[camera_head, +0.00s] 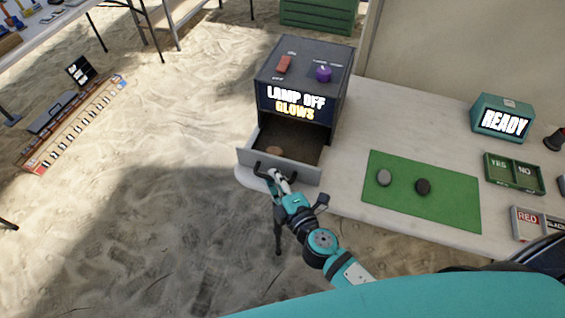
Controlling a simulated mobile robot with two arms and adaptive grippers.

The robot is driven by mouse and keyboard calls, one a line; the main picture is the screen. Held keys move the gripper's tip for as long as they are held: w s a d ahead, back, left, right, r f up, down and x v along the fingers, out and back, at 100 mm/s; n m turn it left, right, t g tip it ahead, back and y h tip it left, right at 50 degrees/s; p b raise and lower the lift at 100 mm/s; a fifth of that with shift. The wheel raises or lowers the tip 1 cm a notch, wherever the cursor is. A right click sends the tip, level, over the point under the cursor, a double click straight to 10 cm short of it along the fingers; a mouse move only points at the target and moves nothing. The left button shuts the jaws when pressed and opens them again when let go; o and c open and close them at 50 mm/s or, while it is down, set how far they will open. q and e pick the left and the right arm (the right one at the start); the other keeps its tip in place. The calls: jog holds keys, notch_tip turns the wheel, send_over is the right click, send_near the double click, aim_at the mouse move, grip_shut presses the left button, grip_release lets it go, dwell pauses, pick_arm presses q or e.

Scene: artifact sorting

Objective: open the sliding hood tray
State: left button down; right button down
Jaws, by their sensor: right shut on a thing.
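The dark hood box (340,98) stands at the table's left end with a lit sign reading "LAMP OFF GLOWS". Its grey sliding tray (307,174) is pulled out toward me, and its inside shows. A small brownish object (274,151) lies in the tray. My right gripper (268,172) is at the dark handle (258,169) on the tray's front face and is shut on it. The fingertips are small and partly hidden against the handle. My left gripper is not in view.
A green mat (440,204) holds a grey stone (384,177) and a dark stone (423,186). A YES/NO tray (514,187), a RED tray (527,224) and a READY display (503,119) stand at right. A red block (285,64) and purple knob (323,73) top the box.

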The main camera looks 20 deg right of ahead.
jog(key=shift+s+a+r, duration=0.1)
jog(key=shift+s+a, duration=0.05)
jog(key=shift+s, duration=0.05)
jog(key=c, duration=1.4)
grip_release()
jog(key=v, duration=1.2)
